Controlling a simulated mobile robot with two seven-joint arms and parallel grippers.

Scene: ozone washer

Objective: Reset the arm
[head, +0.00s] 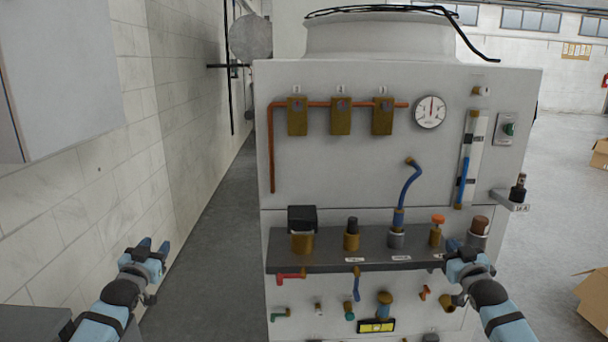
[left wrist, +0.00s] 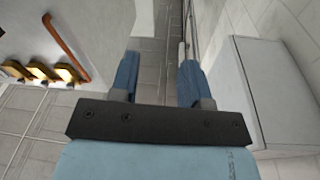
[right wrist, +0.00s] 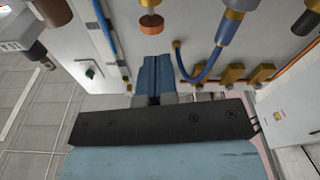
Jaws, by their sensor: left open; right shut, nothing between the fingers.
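My left gripper (head: 150,248) is at the left of the head view, in front of the tiled wall and clear of the machine. In the left wrist view its two blue fingers (left wrist: 157,80) are apart with nothing between them. My right gripper (head: 462,248) is in front of the right part of the machine's dark shelf. In the right wrist view its blue fingers (right wrist: 157,78) are together and hold nothing. The ozone washer (head: 345,165) is a large pale cabinet with pipes, valves and a round gauge (head: 431,111).
The dark shelf (head: 340,262) carries several brass and black fittings. An orange-capped valve (head: 437,229) stands close to my right gripper. A grey wall cabinet (head: 60,70) hangs at the left. Cardboard boxes (head: 594,300) are at the right. Bare floor (head: 200,225) runs between wall and machine.

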